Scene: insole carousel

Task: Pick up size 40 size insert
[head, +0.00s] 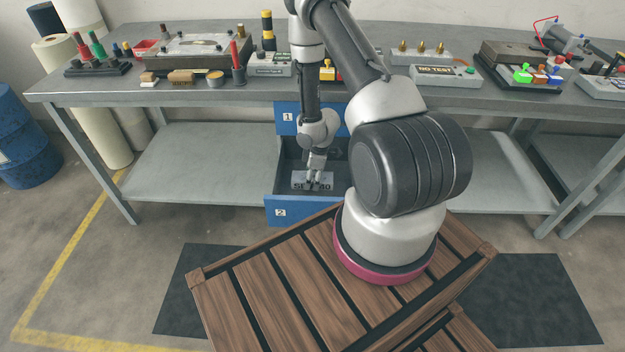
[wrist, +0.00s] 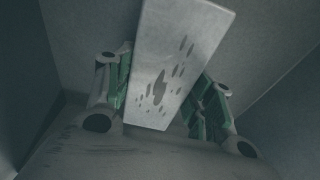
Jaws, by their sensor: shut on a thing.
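The size insert (head: 299,179) is a pale grey plate with dark lettering, partly covered by my fingers; "40" can be read at its right end. It is in the open blue drawer marked 2 (head: 295,212). My gripper (head: 316,180) reaches down into the drawer and is shut on the insert. In the wrist view the insert (wrist: 178,65) is a light slab with dark speckles, tilted in the picture, between the two greenish finger pads of my gripper (wrist: 165,95). I cannot tell whether the insert touches the drawer floor.
The blue drawer marked 1 (head: 287,117) is just above, under the workbench (head: 130,92). The bench top holds tools, a NO TEST box (head: 445,73) and colored parts. A grey lower shelf (head: 200,160) lies left of the drawers. The drawer walls stand close around my gripper.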

